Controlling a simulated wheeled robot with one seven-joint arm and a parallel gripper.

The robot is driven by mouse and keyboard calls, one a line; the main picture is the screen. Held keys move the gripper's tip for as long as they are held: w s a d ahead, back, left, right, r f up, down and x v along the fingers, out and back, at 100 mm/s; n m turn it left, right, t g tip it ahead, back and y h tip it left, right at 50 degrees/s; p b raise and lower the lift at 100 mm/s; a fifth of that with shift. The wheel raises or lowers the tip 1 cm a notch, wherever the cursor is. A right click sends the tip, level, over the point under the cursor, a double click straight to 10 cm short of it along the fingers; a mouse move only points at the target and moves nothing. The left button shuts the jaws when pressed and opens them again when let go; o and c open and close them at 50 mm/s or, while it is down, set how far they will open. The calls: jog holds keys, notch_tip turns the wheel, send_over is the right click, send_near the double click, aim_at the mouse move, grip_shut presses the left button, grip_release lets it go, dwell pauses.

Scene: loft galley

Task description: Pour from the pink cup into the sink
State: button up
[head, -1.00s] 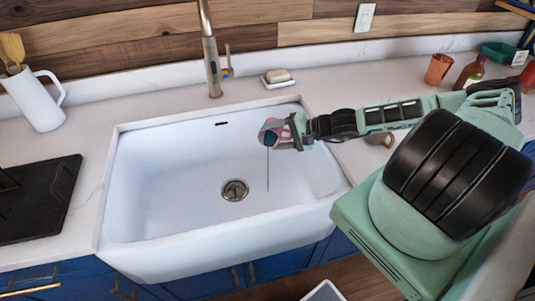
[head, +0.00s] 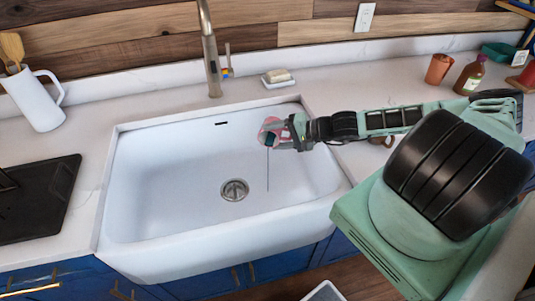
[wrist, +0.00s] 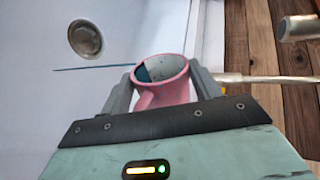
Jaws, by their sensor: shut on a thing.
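The pink cup (head: 266,127) is in my gripper (head: 275,132), over the right part of the white sink (head: 160,185). In the wrist view the cup (wrist: 172,92) sits between the two grey fingers of my gripper (wrist: 160,85), which is shut on it. Its handle faces the wrist camera, and dark teal liquid shows inside at the left of the mouth. The cup is tilted. A thin dark stream runs from its rim down into the basin, right of the drain (head: 234,190). The stream also shows in the wrist view.
The faucet (head: 211,65) stands behind the sink, with a soap dish (head: 278,83) to its right. A white pitcher (head: 35,100) and black stovetop (head: 35,198) are at left. An orange cup (head: 438,68) and a bottle (head: 469,76) stand at back right.

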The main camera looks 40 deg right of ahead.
jog(key=shift+s+a+n+b, duration=0.15)
jog(key=shift+n+b, duration=0.15)
jog(key=shift+n, duration=0.1)
dwell(0.5)
jog(key=shift+r+p, duration=0.2)
jog(key=shift+p, duration=0.25)
jog(key=shift+w+d+f+m+g, duration=0.15)
jog(key=shift+w+d+m+g, duration=0.2)
jog(key=shift+m, duration=0.45)
jog(key=shift+w+d+f+m+y, duration=0.2)
jog(key=shift+w+d+m+y, duration=0.1)
jog(key=shift+m+y, duration=0.1)
jog(key=shift+w+d+f, duration=0.1)
jog(key=shift+w+d, duration=0.2)
jog(key=shift+d, duration=0.05)
jog(key=m+y, duration=0.1)
jog(key=m, duration=0.1)
jog(key=w+d+f+m+g+y+b, duration=0.1)
jog(key=shift+f+m, duration=0.2)
jog(key=shift+m, duration=0.2)
jog(key=shift+w+d+r+m+g+y, duration=0.2)
jog(key=shift+d+r+m+g+y, duration=0.1)
jog(key=shift+r+m+y, duration=0.3)
jog(key=w+d+r+m+y+b, duration=0.2)
jog(key=w+d+r+m+y, duration=0.1)
jog(key=w+d+m, duration=0.1)
jog(key=shift+w+d+r+m+b, duration=0.15)
jog(key=shift+w+d+m+b, duration=0.4)
jog(key=shift+m, duration=0.65)
